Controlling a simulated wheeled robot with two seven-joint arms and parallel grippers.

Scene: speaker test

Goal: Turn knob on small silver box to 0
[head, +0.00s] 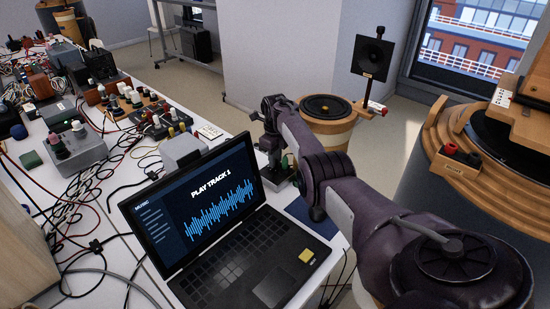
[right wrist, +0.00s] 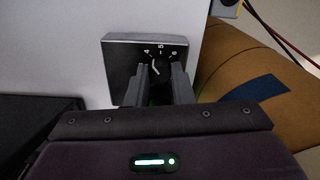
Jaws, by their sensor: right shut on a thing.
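The small silver box (right wrist: 120,70) lies on the white table in the right wrist view. Its dark face has a dial with the numbers 4, 5 and 6 showing along the top. The rest of the dial is hidden by my fingers. A knob (right wrist: 157,68) with a pale pointer mark stands between the fingertips. My right gripper (right wrist: 161,76) is shut on this knob from above. In the head view my right gripper (head: 275,168) is down behind the laptop's right edge, and my own arm partly hides the box there. My left gripper is not in view.
An open laptop (head: 245,250) reading "PLAY TRACK 1" stands close to the left of my right arm. Cables and several electronic boxes crowd the table at left. A wooden round speaker (head: 326,128) stands behind the arm, and a larger one (head: 440,165) at right.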

